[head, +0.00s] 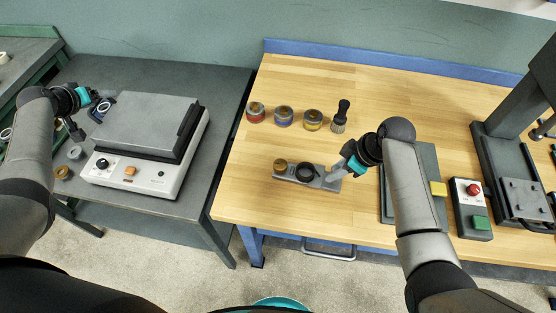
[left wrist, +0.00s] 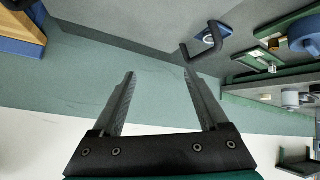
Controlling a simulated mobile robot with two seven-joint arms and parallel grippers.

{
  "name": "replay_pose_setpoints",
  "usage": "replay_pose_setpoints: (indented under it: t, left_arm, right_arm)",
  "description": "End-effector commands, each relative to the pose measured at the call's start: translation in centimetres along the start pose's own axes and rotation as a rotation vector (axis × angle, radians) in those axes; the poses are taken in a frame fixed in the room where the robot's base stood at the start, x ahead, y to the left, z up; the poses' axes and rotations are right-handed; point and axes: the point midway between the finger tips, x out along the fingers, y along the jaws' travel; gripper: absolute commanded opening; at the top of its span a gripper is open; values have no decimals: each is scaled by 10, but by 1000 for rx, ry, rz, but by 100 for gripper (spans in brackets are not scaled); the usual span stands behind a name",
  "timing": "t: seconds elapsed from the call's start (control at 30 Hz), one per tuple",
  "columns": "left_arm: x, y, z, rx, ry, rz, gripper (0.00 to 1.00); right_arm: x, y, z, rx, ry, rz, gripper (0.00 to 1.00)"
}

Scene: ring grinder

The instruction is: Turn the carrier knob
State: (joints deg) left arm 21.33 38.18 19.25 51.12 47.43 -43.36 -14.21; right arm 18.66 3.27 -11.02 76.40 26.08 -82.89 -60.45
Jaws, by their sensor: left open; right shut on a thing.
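The grey carrier plate (head: 318,182) lies on the wooden bench. My left gripper (head: 78,135) is open and empty, above the grey table left of the machine, far from the carrier. Its two open fingers fill the middle of the left wrist view (left wrist: 160,105), with nothing between them.
A grey machine (head: 150,125) with a front panel stands on the left table. A button box (head: 470,208) is at right. Bench in front of the carrier is clear.

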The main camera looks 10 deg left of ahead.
Motion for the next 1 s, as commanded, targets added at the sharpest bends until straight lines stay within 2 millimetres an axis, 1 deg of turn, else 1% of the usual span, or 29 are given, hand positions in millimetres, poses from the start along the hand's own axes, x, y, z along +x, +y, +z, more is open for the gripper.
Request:
replay_pose_setpoints:
  t: [0.03,0.07,0.1,0.17,0.2,0.3,0.4,0.47,0.5,0.6,0.77,0.8,1.0]
  left_arm:
    - [4,35,-1,-88,-20,70,77]
    - [5,50,1,-134,-39,96,77]
    - [6,69,4,-190,-65,129,77]
    - [6,94,12,-266,-109,163,77]
    - [6,110,18,-312,-141,179,77]
    - [4,145,36,-422,-225,202,77]
    - [0,175,56,-524,-310,201,77]
    - [-3,191,69,-584,-358,192,77]
    - [-5,202,78,-623,-391,182,77]
    - [-13,226,100,-720,-466,146,77]
    - [-29,261,133,-875,-570,65,77]
    - [-33,269,141,-914,-594,42,77]
    - [-60,306,176,-1113,-683,-97,77]
  right_arm:
    - [0,0,0,-1,0,-1,0]
    - [0,0,0,-1,0,-1,0]
    - [0,0,0,-1,0,-1,0]
    - [0,0,0,-1,0,0,0]
    - [0,0,0,-1,0,0,0]
    - [0,0,0,0,0,0,0]
    - [0,0,0,0,0,0,0]
    - [0,0,0,0,0,0,0]
    - [0,0,0,0,0,0,0]
    - [0,0,0,0,0,0,0]
    - [0,0,0,0,0,0,0]
    - [0,0,0,0,0,0,0]
    - [0,0,0,0,0,0,0]
